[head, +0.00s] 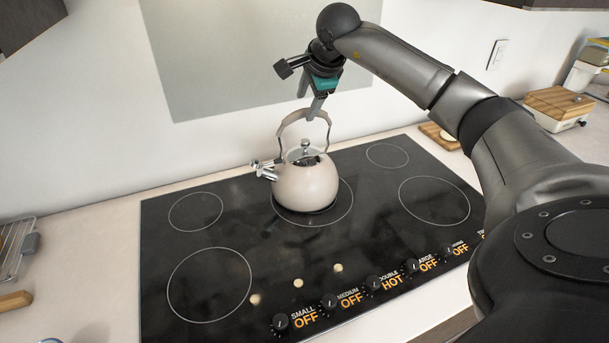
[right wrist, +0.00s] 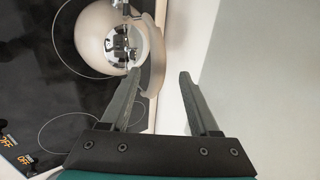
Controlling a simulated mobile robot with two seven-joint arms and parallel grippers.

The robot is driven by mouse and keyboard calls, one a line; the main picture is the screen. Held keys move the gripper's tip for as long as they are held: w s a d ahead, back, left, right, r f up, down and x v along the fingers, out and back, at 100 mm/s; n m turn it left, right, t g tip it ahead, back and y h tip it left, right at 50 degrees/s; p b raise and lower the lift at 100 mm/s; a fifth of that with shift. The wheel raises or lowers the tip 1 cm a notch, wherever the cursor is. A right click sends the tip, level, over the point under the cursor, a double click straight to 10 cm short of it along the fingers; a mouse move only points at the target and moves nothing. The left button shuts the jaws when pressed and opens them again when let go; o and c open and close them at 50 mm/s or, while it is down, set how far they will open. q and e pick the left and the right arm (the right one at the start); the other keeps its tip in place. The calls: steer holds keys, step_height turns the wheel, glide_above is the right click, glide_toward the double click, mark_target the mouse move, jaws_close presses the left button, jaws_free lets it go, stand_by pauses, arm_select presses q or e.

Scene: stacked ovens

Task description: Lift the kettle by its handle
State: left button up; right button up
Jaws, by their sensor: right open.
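A cream kettle (head: 305,188) with a chrome lid and spout stands upright on the back middle burner. Its arched handle (head: 281,133) rises above the lid. My right gripper (head: 312,100) points down at the top of the handle, with a fingertip overlapping it in the head view. In the right wrist view the gripper (right wrist: 160,75) is open, and the handle (right wrist: 154,60) shows between the fingers, closer to the left one. I cannot tell whether a finger touches it. The kettle body (right wrist: 92,40) shows beyond the left finger. My left gripper is not in view.
The black cooktop (head: 230,225) has several ringed burners and front knobs; one label reads HOT. The wall (head: 90,130) is close behind. A wire rack (head: 14,245) is at far left. Wooden boards and a bread box (head: 557,112) are at right.

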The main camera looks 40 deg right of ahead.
mark_target(305, 111)
steer(key=shift+x, duration=2.6)
steer(key=shift+s+d+f, duration=0.1)
steer(key=shift+s+d, duration=0.05)
steer(key=shift+d, duration=0.1)
jaws_close()
steer(key=shift+r, duration=0.25)
